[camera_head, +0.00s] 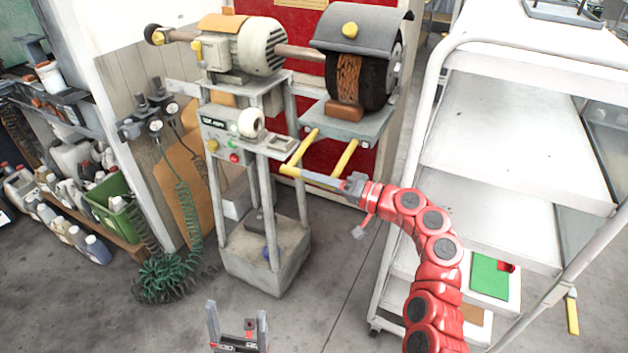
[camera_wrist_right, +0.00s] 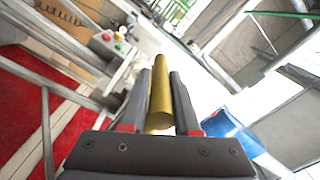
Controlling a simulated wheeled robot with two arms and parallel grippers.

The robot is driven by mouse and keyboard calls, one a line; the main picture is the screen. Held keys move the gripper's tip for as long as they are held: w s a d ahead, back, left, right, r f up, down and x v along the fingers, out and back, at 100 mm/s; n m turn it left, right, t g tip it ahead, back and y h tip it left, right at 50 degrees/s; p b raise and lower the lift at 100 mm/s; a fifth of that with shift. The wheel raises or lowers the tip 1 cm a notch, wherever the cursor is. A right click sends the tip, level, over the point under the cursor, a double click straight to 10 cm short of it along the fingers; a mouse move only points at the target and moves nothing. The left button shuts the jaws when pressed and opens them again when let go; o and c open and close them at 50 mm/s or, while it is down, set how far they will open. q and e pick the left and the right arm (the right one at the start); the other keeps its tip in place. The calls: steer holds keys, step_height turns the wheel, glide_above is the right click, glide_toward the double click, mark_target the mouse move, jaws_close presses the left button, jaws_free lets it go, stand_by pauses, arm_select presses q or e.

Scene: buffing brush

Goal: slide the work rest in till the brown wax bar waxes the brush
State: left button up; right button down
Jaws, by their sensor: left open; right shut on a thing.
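The dark round brush (camera_head: 379,82) sits under a grey hood on the buffing machine, with a brown textured patch on its front. The brown wax bar (camera_head: 344,111) stands on the grey plate of the work rest (camera_head: 372,132), close in front of the brush; I cannot tell if they touch. Two yellow rods run from the plate to a yellow cross handle (camera_head: 291,171). My right gripper (camera_head: 338,182) is at the handle's right end, shut on the yellow bar, which shows between its fingers in the wrist view (camera_wrist_right: 161,95). My left gripper (camera_head: 238,322) is open and empty above the floor.
A control box (camera_head: 232,138) with buttons stands left of the work rest, below the motor (camera_head: 245,48). A white shelf cart (camera_head: 520,130) stands close on the right of my right arm. Coiled green hoses (camera_head: 175,272) and bottles are at the left. The front floor is clear.

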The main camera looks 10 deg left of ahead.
steer(key=c, duration=0.7)
jaws_free()
steer(key=shift+r, duration=0.1)
steer(key=b+v, duration=0.2)
steer(key=v, duration=1.5)
steer(key=shift+d, duration=0.2)
